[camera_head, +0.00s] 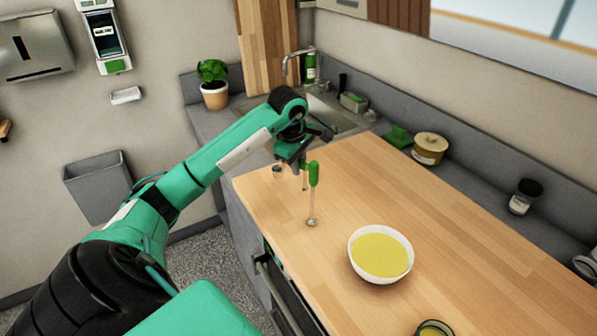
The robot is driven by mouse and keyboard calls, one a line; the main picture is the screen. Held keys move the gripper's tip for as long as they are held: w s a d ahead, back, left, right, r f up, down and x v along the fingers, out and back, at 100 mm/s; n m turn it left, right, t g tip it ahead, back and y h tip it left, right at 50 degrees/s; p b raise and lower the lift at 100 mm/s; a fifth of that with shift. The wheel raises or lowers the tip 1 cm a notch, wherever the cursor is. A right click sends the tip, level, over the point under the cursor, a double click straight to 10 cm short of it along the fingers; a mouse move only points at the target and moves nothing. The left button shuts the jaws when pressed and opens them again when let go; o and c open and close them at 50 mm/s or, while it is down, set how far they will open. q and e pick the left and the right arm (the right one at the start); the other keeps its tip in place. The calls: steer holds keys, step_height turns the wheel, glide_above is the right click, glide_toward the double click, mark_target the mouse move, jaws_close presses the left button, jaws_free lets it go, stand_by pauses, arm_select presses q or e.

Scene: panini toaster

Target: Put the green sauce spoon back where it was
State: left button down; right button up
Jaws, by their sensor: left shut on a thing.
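A white bowl of yellow liquid (354,262) stands on the counter to the right of the spoon. My right gripper is not in view.
The wooden counter (470,275) is mostly clear around the bowl. A round lidded jar (430,149), a green item (397,137) and a dark-lidded jar (524,197) stand along the back. A sink (335,112) and potted plant (214,85) lie beyond my gripper.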

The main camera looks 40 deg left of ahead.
arm_select(q)
steer(key=x, duration=0.3)
steer(key=shift+s+d+f+p, duration=0.1)
steer(key=shift+s+f+p, duration=0.05)
steer(key=shift+s+p, duration=0.2)
steer(key=shift+f, duration=0.2)
steer(key=c, duration=1.3)
jaws_free()
